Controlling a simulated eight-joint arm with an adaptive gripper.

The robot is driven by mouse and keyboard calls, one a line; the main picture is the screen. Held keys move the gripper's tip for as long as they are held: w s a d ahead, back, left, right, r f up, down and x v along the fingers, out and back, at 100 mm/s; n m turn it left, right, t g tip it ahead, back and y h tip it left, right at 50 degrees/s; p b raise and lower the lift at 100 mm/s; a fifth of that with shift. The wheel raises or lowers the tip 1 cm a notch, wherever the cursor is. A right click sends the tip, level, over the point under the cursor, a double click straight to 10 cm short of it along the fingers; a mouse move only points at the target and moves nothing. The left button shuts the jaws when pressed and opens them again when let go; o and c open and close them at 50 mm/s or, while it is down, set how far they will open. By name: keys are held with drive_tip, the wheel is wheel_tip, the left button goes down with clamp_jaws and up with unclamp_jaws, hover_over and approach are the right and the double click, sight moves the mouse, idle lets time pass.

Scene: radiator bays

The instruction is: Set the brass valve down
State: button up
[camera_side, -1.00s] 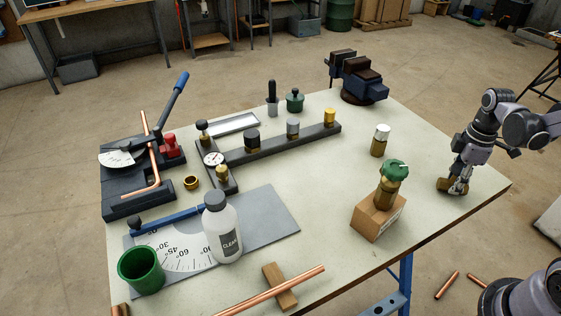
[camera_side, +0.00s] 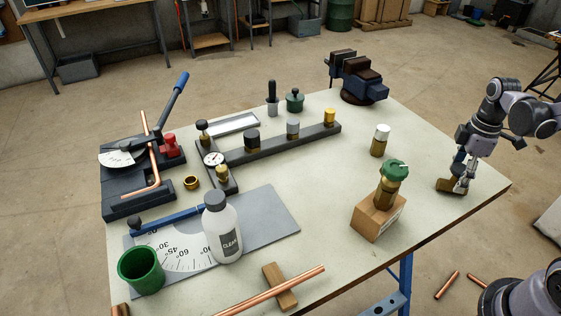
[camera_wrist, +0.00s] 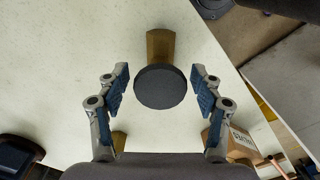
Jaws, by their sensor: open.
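The brass valve (camera_side: 447,186) rests on the table near its right corner. In the wrist view its brass body (camera_wrist: 160,44) and round black knob (camera_wrist: 160,88) show, with the knob toward the camera. My gripper (camera_side: 460,184) is right at the valve in the side view and partly hides it. In the wrist view my gripper (camera_wrist: 160,80) is open, with one blue-padded finger on each side of the knob and a gap on both sides.
A green-capped brass valve (camera_side: 389,183) stands on a cardboard box (camera_side: 376,220) to the left. A white-capped brass valve (camera_side: 380,142) stands behind it. A vise (camera_side: 359,82) sits at the back corner. The table's right edge is close to my gripper.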

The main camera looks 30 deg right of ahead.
sight(462, 169)
wheel_tip(462, 169, up, 10)
drive_tip(key=shift+f, duration=0.15)
idle(0.3)
drive_tip(key=shift+f, duration=0.15)
drive_tip(key=shift+f, duration=6.05)
